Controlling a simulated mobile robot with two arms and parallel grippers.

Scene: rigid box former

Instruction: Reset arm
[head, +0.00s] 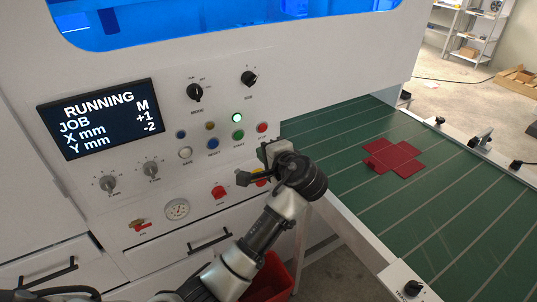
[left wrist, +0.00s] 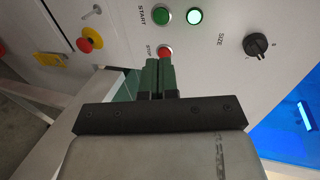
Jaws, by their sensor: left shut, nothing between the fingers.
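My left gripper (head: 244,178) is in front of the machine's control panel (head: 213,160), its fingers pointing at the panel below the button rows. In the left wrist view its dark green fingers (left wrist: 158,66) are together with nothing between them. Their tips overlap the lower edge of the red STOP button (left wrist: 165,52) in that picture; I cannot tell the gap to the panel. The green START button (left wrist: 162,16) and a lit lamp (left wrist: 195,16) are beyond them. The display (head: 102,119) reads RUNNING, JOB M, X mm +1, Y mm -2. My right gripper is not in view.
A red and yellow emergency stop (left wrist: 90,40) is partly hidden behind my gripper in the head view. A green conveyor (head: 440,205) with a flat red cross-shaped blank (head: 394,157) lies to the right. A red bin (head: 270,277) stands below my arm.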

